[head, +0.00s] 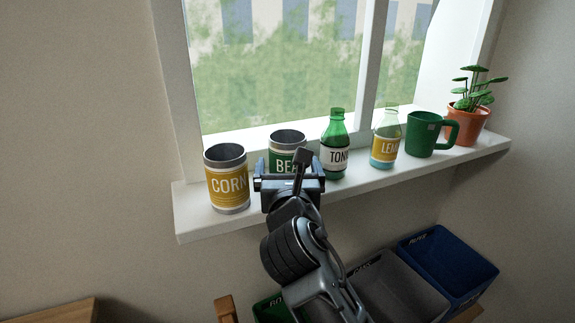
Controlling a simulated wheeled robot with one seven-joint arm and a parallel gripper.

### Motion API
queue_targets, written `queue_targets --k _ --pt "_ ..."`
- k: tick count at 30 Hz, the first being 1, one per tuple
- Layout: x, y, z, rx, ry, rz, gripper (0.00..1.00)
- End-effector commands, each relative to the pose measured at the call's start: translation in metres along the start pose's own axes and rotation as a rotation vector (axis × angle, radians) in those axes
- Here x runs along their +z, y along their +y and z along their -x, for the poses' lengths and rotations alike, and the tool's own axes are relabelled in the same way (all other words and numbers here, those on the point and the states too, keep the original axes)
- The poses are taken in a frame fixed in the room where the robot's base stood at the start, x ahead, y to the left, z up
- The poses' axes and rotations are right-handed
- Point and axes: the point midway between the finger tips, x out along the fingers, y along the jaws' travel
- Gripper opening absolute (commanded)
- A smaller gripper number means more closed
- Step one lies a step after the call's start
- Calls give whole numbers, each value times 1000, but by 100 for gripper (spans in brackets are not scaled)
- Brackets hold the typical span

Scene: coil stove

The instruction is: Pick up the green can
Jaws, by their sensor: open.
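The green can (283,158), with a green label whose visible letters begin "BE", stands upright on the white windowsill. It is between the yellow corn can and the green tonic bottle. My gripper (289,177) is in front of the green can and hides its lower part and the right of its label. The gripper is open. I cannot tell whether its fingers touch the can or reach around it.
On the windowsill (205,224) stand a corn can (228,189), a tonic bottle (335,157), a yellow-labelled bottle (384,149), a green mug (421,141) and a potted plant (472,121). Below are a blue bin (462,278), a grey bin (408,292) and a partly hidden green bin (266,311).

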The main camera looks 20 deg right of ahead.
Motion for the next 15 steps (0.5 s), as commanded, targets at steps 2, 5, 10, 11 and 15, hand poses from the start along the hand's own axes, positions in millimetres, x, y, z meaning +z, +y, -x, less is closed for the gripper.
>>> queue_targets --k 2,5,10,11,15 --pt "1 1 -10 0 -1 0 100" --pt "1 1 -17 1 -1 0 100" --pt "1 1 -19 1 -1 0 100" --pt "1 1 -19 1 -1 0 100" --pt "0 1 -19 1 -1 0 91"
